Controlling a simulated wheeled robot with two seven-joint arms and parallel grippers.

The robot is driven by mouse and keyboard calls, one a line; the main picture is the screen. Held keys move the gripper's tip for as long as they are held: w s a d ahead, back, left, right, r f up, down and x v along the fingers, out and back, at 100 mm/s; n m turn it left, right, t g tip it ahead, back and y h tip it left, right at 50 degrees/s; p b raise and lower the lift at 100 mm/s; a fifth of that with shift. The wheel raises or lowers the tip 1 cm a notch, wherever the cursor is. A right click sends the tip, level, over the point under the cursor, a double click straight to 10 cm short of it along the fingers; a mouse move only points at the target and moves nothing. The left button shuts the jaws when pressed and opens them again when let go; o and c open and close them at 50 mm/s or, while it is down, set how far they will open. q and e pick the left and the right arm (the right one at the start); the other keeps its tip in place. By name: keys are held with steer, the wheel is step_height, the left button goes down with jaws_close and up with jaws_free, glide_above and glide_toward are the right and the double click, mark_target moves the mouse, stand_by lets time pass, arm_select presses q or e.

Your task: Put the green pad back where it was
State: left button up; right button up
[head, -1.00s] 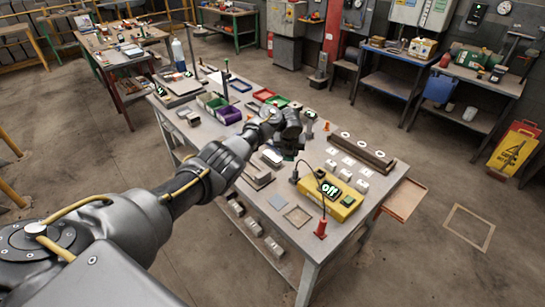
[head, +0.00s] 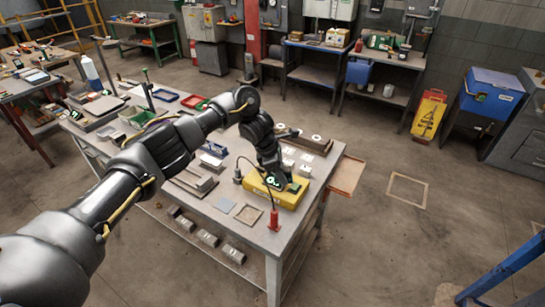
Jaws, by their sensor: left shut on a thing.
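The green pad (head: 294,187) shows as a small dark green square at the right end of the yellow box (head: 258,189) on the workbench. My left gripper (head: 284,184) points down at this end of the box and is shut on the green pad. The fingers hide part of the pad and of the lit display (head: 273,181) beside it. I cannot tell whether the pad still touches the box. My right gripper is not in view.
A grey square (head: 225,205) and a brown square frame (head: 248,214) lie in front of the box. White blocks (head: 305,170) lie behind it.

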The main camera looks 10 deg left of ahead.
arm_select(q)
steer(key=s+a+f+m+g+b, duration=0.15)
steer(key=s+f+m, duration=0.3)
steer(key=s, duration=0.45)
steer(key=s+f+m+g+b, duration=0.2)
steer(key=s+f+m+b, duration=0.15)
steer(key=s+f, duration=0.35)
steer(key=s+a+f+m+b, duration=0.2)
steer(key=s+a+f+b, duration=0.2)
steer(key=s+a, duration=0.5)
steer(key=shift+f+m+y, duration=0.25)
steer(key=shift+m+y, duration=0.05)
